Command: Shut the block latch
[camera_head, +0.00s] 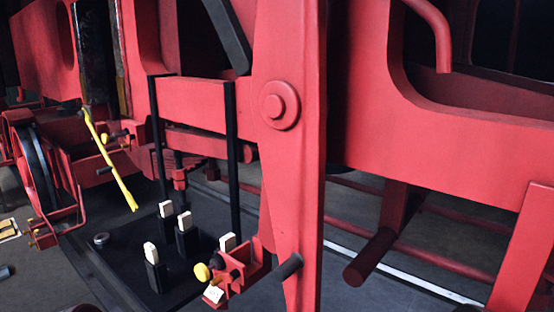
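A small red block-like bracket (250,266) stands at the lower middle, partly behind the red upright beam. At its left are a yellow round knob (202,272), a dark round part and a small white tag (213,293). I cannot tell for sure that this is the block latch, or whether it is open or shut. A second small yellow knob (104,138) sits on red fittings at the left, beside a long yellow lever (110,160) that slants down to the right. Neither of my grippers shows in the head view.
A large red upright beam (290,170) with a round boss crosses the middle. Several black posts with white tops (150,252) stand on a black plate (120,256). A dark-ended red bar (369,257) juts out at the right. Grey floor shows below.

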